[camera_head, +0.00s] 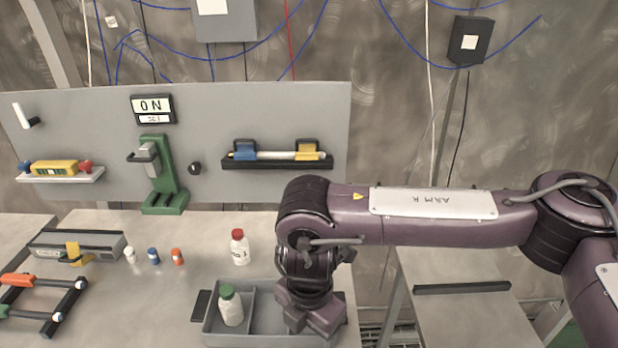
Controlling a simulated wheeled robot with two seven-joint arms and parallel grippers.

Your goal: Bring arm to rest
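My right arm (430,215) reaches in from the right with its forearm nearly level, and its wrist bends down at the left end. My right gripper (312,318) points down over the right part of a grey divided tray (213,330). Its fingertips are hidden, so I cannot tell whether it is open or holds something. A white bottle with a green cap (230,306) stands in the tray's left compartment, left of the gripper. A white bottle with a red cap (239,247) stands on the table behind the tray. My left gripper is not in view.
A green press-like stand (167,180) and a rack with blue and yellow holders (277,157) are at the grey panel (90,115). Several small capped pieces (153,256) and an orange-handled frame (40,300) lie left. A side table (460,320) stands right, below my arm.

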